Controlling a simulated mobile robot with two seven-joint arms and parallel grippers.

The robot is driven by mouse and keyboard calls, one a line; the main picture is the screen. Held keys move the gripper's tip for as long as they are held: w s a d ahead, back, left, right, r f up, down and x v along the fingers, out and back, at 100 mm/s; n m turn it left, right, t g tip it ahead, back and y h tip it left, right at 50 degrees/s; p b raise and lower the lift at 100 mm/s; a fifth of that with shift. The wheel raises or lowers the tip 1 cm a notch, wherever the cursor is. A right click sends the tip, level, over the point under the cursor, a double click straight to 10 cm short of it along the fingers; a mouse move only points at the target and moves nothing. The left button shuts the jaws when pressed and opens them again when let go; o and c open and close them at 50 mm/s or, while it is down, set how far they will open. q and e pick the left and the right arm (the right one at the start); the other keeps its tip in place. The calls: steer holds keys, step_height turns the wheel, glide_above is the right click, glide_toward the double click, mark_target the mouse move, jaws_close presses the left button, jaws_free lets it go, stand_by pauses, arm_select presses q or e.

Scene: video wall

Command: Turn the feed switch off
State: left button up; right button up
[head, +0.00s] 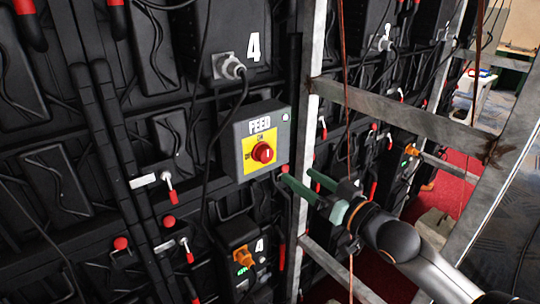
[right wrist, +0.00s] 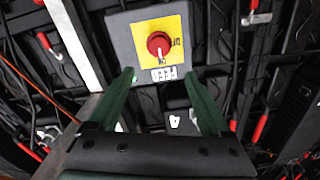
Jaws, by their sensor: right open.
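The feed switch is a grey box (head: 240,158) marked FEED, with a yellow plate and a round red knob (head: 263,153). In the right wrist view the box appears upside down, and the white mark on the knob (right wrist: 158,44) points towards the FEED lettering, the ON side. The OFF label is at the side of the knob. My right gripper (head: 298,177) is open and empty, its green fingers just right of and below the box, apart from the knob. In the right wrist view the fingertips (right wrist: 158,76) are spread on either side below the knob. My left gripper is out of view.
A metal frame post (head: 308,110) stands just right of the box, with a crossbar (head: 410,120) above my right arm. A grey plug with a black cable (head: 230,67) hangs above the box. An orange connector (head: 242,257) and red-tipped levers (head: 170,188) are on the black panels nearby.

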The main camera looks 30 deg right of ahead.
mark_target(268, 155)
steer(key=w, duration=0.4)
steer(key=w+p, duration=0.1)
steer(key=w, duration=0.3)
steer(key=w+p, duration=0.1)
steer(key=w, duration=0.3)
steer(key=shift+a+f, duration=0.15)
steer(key=shift+a, duration=0.25)
jaws_close()
